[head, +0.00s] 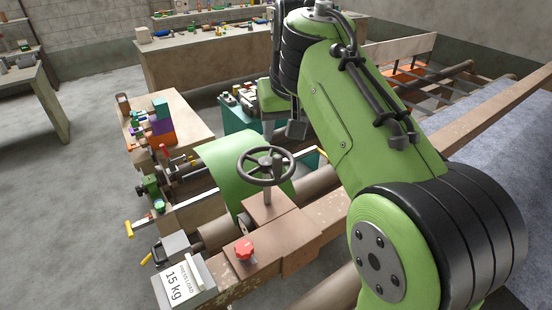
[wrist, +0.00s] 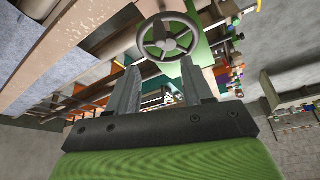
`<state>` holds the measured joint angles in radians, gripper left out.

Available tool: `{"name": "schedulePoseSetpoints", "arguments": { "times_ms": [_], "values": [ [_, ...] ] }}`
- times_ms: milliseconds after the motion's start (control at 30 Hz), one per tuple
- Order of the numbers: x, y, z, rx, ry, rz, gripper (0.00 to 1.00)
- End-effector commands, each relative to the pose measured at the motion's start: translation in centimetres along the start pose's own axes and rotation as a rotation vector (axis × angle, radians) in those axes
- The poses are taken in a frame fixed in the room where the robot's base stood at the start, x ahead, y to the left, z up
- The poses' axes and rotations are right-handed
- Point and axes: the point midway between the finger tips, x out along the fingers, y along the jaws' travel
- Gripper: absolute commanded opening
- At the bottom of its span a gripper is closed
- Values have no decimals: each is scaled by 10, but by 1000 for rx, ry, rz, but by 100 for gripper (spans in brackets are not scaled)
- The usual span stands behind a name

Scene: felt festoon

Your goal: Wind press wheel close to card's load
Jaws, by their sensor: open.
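The press wheel (head: 266,166) is a dark grey handwheel with spokes, standing on a post above a brown housing (head: 268,207). In the wrist view the wheel (wrist: 168,38) shows just beyond my fingertips. The card (head: 181,283) is white, reads "PRESS LOAD 15 kg", and stands on a grey box at the front left of the press. My gripper (head: 281,130) points down behind the wheel in the head view, partly hidden by my arm. In the wrist view its two fingers (wrist: 155,82) are apart with nothing between them. Whether a finger touches the wheel rim I cannot tell.
A red star knob (head: 244,249) sits on the beam in front of the wheel. A green curved guard (head: 222,172) stands left of the wheel. Yellow-handled cranks (head: 130,229) stick out at the left. A bench with coloured blocks (head: 161,119) is behind. Open floor lies left.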

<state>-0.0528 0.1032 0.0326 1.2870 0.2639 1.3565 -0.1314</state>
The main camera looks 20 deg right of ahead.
Motion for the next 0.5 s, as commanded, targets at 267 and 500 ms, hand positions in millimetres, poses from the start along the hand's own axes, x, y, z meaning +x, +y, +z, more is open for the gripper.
{"name": "schedulePoseSetpoints", "arguments": {
  "times_ms": [267,500],
  "values": [
    [74,1,4,1,-5,1,51],
    [129,0,3,0,-2,0,51]
  ]
}}
